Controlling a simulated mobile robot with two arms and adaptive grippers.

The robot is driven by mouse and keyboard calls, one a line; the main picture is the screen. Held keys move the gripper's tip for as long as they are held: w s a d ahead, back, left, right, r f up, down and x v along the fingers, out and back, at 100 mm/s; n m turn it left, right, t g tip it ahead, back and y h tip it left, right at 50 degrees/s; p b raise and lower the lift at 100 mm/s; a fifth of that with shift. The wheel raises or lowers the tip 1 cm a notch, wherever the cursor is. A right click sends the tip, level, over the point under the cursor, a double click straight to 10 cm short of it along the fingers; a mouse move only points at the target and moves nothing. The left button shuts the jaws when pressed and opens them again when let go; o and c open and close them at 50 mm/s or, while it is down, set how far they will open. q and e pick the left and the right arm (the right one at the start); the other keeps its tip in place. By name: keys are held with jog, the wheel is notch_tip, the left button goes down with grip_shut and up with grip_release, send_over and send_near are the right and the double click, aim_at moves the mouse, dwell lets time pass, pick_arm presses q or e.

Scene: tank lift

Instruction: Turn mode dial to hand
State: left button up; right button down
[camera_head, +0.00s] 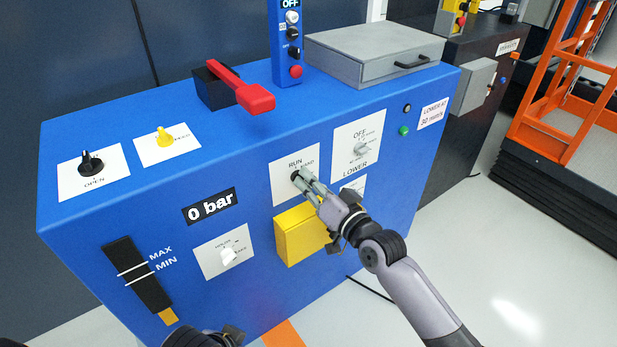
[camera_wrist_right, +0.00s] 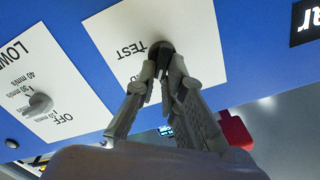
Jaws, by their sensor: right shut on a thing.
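The mode dial (camera_head: 295,176) is a small black knob on a white plate (camera_head: 283,190) on the blue cabinet's front. The plate reads RUN, and a partly covered word ends near "HAND". In the right wrist view the dial (camera_wrist_right: 160,48) shows as a dark round knob beside the word TEST. My right gripper (camera_head: 302,181) is shut on the dial, its fingertips (camera_wrist_right: 164,82) on either side of the knob. The fingers hide its pointer, so I cannot tell its setting. Dark parts of my left arm show at the bottom edge; its fingertips are out of sight.
A yellow box (camera_head: 293,237) sticks out just below the dial. The LOWER selector (camera_head: 361,150) is to the right, with a 0 bar display (camera_head: 211,206) to the left. A red lever (camera_head: 245,92) and a grey drawer box (camera_head: 365,50) are on top.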

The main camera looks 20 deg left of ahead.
pick_arm(q)
jog(key=shift+s+a+g, duration=0.15)
jog(key=shift+s+g, duration=0.15)
jog(key=shift+s, duration=0.3)
pick_arm(e)
jog(key=shift+w+d+f+m, duration=0.1)
jog(key=shift+m, duration=1.1)
jog(key=shift+f+m, duration=0.1)
jog(key=shift+m, duration=1.1)
jog(key=c, duration=1.7)
grip_release()
jog(key=v, duration=1.2)
